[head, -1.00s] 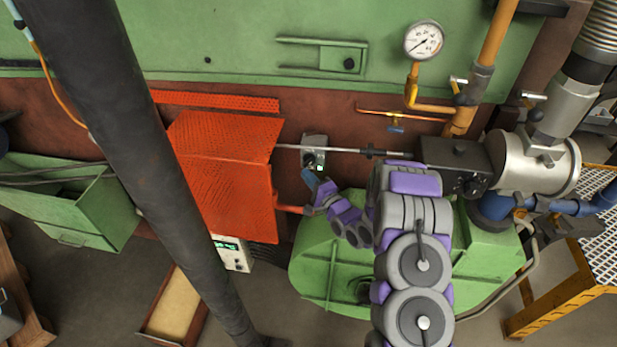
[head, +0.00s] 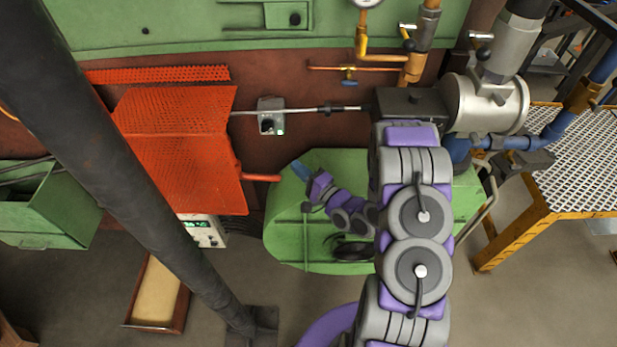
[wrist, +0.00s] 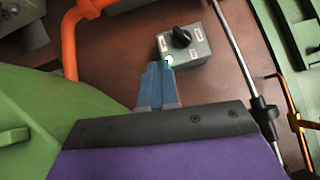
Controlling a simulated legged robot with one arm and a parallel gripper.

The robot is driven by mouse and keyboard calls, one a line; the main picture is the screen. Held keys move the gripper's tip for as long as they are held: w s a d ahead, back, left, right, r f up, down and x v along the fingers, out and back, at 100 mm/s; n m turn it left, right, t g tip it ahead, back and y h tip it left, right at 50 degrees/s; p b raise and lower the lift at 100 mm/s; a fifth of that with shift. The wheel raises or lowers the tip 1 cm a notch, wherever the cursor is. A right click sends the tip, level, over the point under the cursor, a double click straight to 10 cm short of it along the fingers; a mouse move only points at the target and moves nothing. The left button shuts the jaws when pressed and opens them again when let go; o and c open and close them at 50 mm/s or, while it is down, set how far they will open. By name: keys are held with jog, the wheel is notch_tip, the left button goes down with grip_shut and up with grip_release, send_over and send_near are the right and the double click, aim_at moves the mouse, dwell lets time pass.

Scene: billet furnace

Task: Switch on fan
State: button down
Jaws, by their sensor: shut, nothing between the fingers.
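A small grey switch box (head: 271,118) with a dark knob is on the brown wall, right of the orange mesh guard. In the wrist view the box (wrist: 196,50) shows a black rotary knob (wrist: 181,37), white labels and a lit green lamp (wrist: 169,61). Whether this is the fan's switch cannot be read from the labels. My gripper (head: 299,170) is shut and empty, below and right of the box in the head view. In the wrist view its blue fingertips (wrist: 159,68) appear just below the lamp and hide part of the box's lower edge. No contact is clear.
A metal rod (head: 295,111) runs past the box to the dark valve block. The orange mesh guard (head: 185,145) stands left, with an orange pipe (head: 261,178) below the box. A green housing (head: 290,235) lies under my arm. A dark post (head: 130,165) crosses the left.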

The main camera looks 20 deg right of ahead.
jog(key=shift+v, duration=2.05)
